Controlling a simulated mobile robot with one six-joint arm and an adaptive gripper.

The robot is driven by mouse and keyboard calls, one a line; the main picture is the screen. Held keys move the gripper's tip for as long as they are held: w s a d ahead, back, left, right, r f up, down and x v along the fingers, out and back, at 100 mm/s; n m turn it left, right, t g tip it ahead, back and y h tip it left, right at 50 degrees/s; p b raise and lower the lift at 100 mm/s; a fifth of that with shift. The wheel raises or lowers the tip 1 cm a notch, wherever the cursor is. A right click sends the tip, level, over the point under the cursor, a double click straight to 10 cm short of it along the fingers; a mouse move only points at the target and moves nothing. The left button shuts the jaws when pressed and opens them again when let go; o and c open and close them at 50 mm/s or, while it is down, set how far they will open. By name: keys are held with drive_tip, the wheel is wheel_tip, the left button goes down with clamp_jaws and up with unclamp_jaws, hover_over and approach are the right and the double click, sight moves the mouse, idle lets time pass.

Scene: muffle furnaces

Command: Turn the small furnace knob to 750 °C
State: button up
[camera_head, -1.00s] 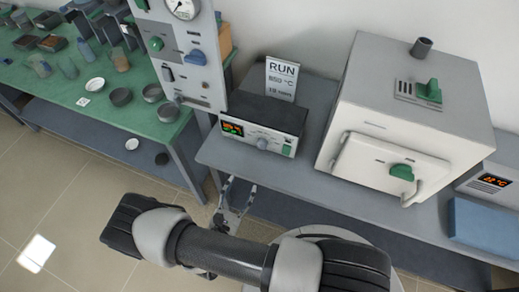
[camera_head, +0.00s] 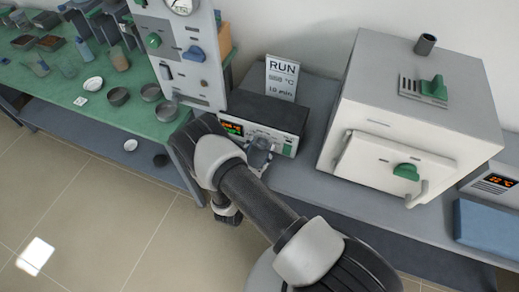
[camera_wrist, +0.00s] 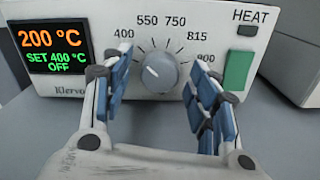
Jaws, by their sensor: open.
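The small furnace controller (camera_head: 277,124) sits on the grey bench, left of the white furnace. In the wrist view its round grey knob (camera_wrist: 160,72) has a white pointer mark toward the upper left, and the dial reads 400, 550, 750, 815 and 900. The display (camera_wrist: 53,49) reads 200 °C, SET 400 °C, OFF. My gripper (camera_wrist: 162,92) is open, its blue-padded fingers on either side of the knob; I cannot tell whether they touch it. In the head view my gripper (camera_head: 258,152) is at the controller's front and hides the knob.
A green HEAT switch (camera_wrist: 237,70) is right of the knob, close to my right finger. The white furnace (camera_head: 400,120) stands to the right. A RUN sign (camera_head: 282,78) stands behind the controller. A grey panel with a gauge (camera_head: 185,60) stands left.

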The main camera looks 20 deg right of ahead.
drive_tip(key=shift+w, duration=0.1)
drive_tip(key=shift+c, duration=0.3)
drive_tip(key=c, duration=1)
drive_tip(key=shift+m, duration=0.4)
drive_tip(key=m+b, duration=0.1)
drive_tip(key=m, duration=0.4)
drive_tip(key=shift+m, duration=0.3)
drive_tip(key=m, duration=0.5)
drive_tip(key=shift+d+b, duration=0.1)
drive_tip(key=shift+b, duration=0.25)
drive_tip(key=shift+m, duration=0.3)
drive_tip(key=o, duration=1.1)
drive_tip(key=shift+c, duration=0.2)
